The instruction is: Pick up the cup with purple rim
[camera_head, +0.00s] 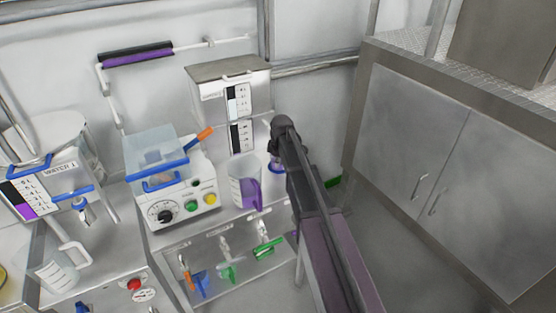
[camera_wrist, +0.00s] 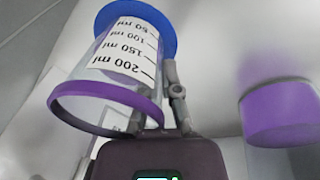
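The cup with purple rim (camera_wrist: 105,98) fills the left of the wrist view. It is clear, with a blue base, a white scale to 200 ml and its purple rim towards my gripper; the picture shows it inverted. My gripper (camera_wrist: 158,108) is at the rim. One finger stands just right of the cup wall, and the other shows faintly through or behind the clear wall. Whether the fingers press on the wall is unclear. In the head view, part of the cup (camera_head: 274,167) shows beside my arm, which hides the fingertips and much of the cup.
A clear jug with purple (camera_head: 247,189) stands just left of the cup. A boxy machine with a blue-trimmed clear lid (camera_head: 157,165) is further left. A steel dispenser (camera_head: 232,92) is behind. Colored scoops (camera_head: 228,271) hang on the bench front. Cabinets (camera_head: 440,170) close the right side.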

